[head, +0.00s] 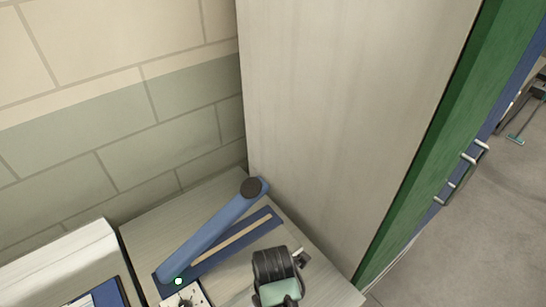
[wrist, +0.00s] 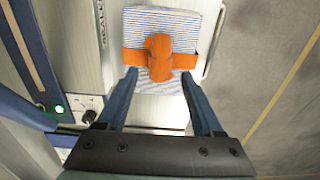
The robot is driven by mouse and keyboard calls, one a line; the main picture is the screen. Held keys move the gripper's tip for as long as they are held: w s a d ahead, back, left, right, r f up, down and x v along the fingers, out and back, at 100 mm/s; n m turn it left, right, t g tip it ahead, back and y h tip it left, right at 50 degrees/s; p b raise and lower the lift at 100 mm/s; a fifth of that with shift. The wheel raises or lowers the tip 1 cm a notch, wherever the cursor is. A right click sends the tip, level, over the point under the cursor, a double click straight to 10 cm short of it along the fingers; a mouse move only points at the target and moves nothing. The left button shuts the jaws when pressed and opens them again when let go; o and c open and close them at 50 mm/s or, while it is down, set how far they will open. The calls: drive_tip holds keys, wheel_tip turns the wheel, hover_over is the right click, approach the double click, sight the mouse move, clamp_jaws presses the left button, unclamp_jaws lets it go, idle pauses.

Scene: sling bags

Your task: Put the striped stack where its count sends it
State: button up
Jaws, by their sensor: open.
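In the wrist view, the striped stack (wrist: 160,20) is a pale block with thin blue-grey stripes, near the top middle. An orange band (wrist: 185,61) crosses it, with a rounded orange grip piece (wrist: 160,48) standing up in its middle. My gripper (wrist: 159,74) is open and empty. Its two blue fingers point at the stack, with the tips to the left and right of the orange piece's lower end. I cannot tell how far the tips are above the band.
A blue long-armed device with a green light (head: 208,232) lies on the worktop (head: 320,285), left of the stack in the wrist view (wrist: 30,45). A tall pale panel (head: 345,120) borders the worktop. Open floor (wrist: 270,100) lies right.

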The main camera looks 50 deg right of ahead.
drive_tip(key=w+r+m+t+h, duration=0.2)
drive_tip(key=w+r+t, duration=0.1)
drive_tip(key=w+r, duration=0.5)
drive_tip(key=w+r+m+t+h, duration=0.1)
drive_tip(key=w+r+t, duration=0.3)
drive_tip(key=r, duration=0.7)
drive_tip(key=w+a+r+m+t+h, duration=0.1)
drive_tip(key=w+a+r+m+t, duration=0.3)
drive_tip(key=r, duration=0.7)
drive_tip(key=w+a+r+m+t, duration=0.1)
drive_tip(key=w+a+r+t, duration=0.25)
drive_tip(key=w+r, duration=0.55)
drive_tip(key=s+a+r+m+t+y, duration=0.1)
drive_tip(key=s+a+r+t, duration=0.3)
drive_tip(key=r, duration=0.6)
drive_tip(key=s+a+r+m+t+y, duration=0.1)
drive_tip(key=s+a+r+m+t, duration=0.3)
drive_tip(key=r, duration=0.6)
drive_tip(key=s+a+r+m+t+y, duration=0.1)
drive_tip(key=s+a+r+t, duration=0.4)
drive_tip(key=r, duration=0.6)
drive_tip(key=shift+s+m+y+b, duration=0.35)
drive_tip(key=shift+s+m, duration=0.35)
drive_tip(key=shift+s, duration=0.4)
